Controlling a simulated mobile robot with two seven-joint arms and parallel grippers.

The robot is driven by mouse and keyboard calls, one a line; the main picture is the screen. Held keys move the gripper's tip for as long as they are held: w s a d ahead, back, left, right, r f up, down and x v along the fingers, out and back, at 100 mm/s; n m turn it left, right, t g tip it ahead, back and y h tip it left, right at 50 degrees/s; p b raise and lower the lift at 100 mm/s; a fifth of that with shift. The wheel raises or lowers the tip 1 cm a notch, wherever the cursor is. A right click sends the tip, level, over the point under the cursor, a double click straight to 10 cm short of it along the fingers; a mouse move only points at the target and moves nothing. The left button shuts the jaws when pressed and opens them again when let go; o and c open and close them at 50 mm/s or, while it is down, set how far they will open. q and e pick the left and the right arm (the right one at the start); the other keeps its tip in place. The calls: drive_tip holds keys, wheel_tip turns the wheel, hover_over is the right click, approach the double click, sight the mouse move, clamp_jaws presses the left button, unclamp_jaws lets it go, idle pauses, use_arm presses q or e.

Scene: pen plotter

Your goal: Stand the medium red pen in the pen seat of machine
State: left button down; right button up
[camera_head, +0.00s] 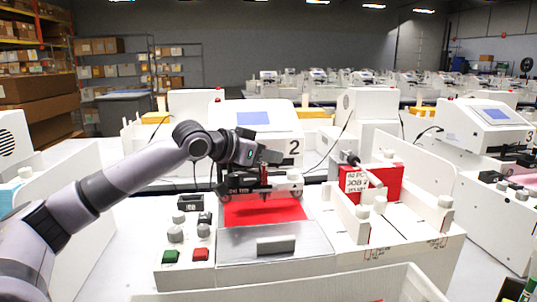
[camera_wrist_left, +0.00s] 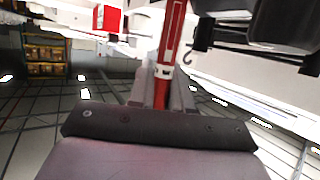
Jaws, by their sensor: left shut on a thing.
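A red pen (camera_wrist_left: 170,50) with a white band stands between the fingers of my left gripper (camera_wrist_left: 163,92) in the left wrist view. The gripper is shut on it. In the head view my left gripper (camera_head: 266,157) is just above the dark carriage (camera_head: 258,184) of machine 2 (camera_head: 256,118). A short red length of the pen (camera_head: 265,173) shows below the fingers, close to the carriage. The pen seat is hidden, so I cannot tell whether the pen is in it. My right gripper is not in view.
A red sheet (camera_head: 262,212) lies on the machine's bed under the carriage. Buttons and knobs (camera_head: 186,234) stand at its left, and a red job card holder (camera_head: 385,183) at its right. Machine 3 (camera_head: 487,122) is further right. A white tray (camera_head: 405,288) is in front.

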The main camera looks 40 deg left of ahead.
use_arm(q)
drive_tip(key=shift+f+b, duration=0.65)
drive_tip(key=shift+f, duration=0.25)
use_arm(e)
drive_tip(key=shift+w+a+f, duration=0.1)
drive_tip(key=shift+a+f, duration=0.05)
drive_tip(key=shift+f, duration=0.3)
use_arm(q)
drive_tip(key=c, duration=1)
unclamp_jaws()
drive_tip(key=shift+o, duration=0.2)
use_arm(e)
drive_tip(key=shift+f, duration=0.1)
use_arm(q)
drive_tip(key=d+b+v, duration=0.1)
drive_tip(key=b+v, duration=0.4)
drive_tip(key=v, duration=0.2)
drive_tip(key=shift+a, duration=0.35)
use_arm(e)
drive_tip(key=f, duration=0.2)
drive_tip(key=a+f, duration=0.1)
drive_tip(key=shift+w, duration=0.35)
use_arm(q)
drive_tip(key=shift+r, duration=0.1)
drive_tip(key=shift+s, duration=0.1)
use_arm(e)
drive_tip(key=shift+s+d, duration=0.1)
